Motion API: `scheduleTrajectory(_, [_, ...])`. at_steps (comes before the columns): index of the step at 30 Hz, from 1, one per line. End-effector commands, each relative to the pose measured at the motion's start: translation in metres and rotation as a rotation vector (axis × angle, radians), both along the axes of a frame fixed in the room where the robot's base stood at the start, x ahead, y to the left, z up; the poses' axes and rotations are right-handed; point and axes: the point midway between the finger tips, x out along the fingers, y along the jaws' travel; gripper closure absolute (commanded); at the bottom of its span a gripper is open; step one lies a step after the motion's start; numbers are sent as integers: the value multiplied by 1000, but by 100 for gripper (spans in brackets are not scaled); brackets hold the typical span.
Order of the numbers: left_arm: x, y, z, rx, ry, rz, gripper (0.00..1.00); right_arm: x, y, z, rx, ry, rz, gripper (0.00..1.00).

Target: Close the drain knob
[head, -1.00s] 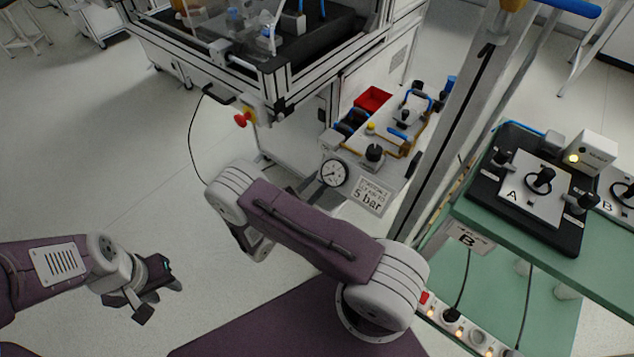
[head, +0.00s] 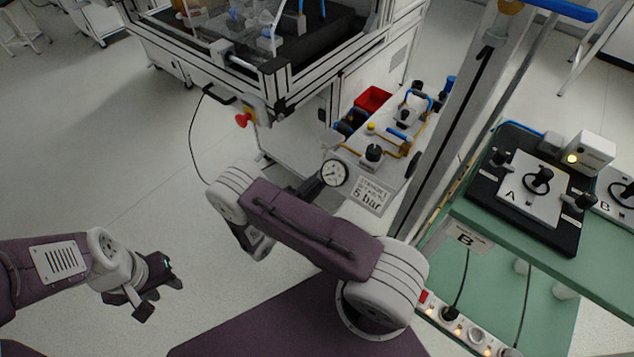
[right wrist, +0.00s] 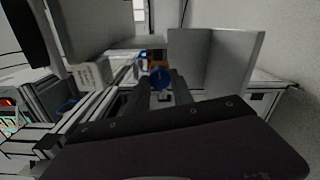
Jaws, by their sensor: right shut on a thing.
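In the right wrist view, a round blue knob (right wrist: 161,77) sits between the fingertips of my right gripper (right wrist: 162,88), which is shut on it. Orange-brown parts show just behind it. In the head view my right gripper (head: 311,187) is a dark shape beside the pressure gauge (head: 335,173), mostly behind my right forearm; the blue knob is hidden there. I cannot read from these views how far the knob is turned. My left gripper (head: 158,297) is open and empty, low over the floor at the left.
A cart panel carries a black knob (head: 373,153), a "6 bar" label (head: 370,195) and a red bin (head: 373,99). A framed bench with a red button (head: 243,120) stands behind. A green table (head: 470,212) with test fixtures is at right. Floor at left is clear.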

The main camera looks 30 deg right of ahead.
Motion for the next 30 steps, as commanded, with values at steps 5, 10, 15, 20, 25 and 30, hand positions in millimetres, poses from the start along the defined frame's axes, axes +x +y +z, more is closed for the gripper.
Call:
scheduleTrajectory(5, [0,0,0,0,0,0,64,0,0,-1,12,-21,0,100])
scheduleTrajectory(10, [0,0,0,0,0,0,64,0,0,-1,14,-27,0,100])
scheduleTrajectory(15, [0,0,0,0,0,0,64,0,0,-1,14,-27,0,100])
scheduleTrajectory(20, [0,0,0,0,0,0,64,0,0,-1,14,-26,-1,50])
scheduleTrajectory(25, [0,0,0,0,0,0,64,0,0,-1,13,-26,0,50])
scheduleTrajectory(30, [0,0,1,0,0,0,64,-1,3,0,12,-26,1,50])
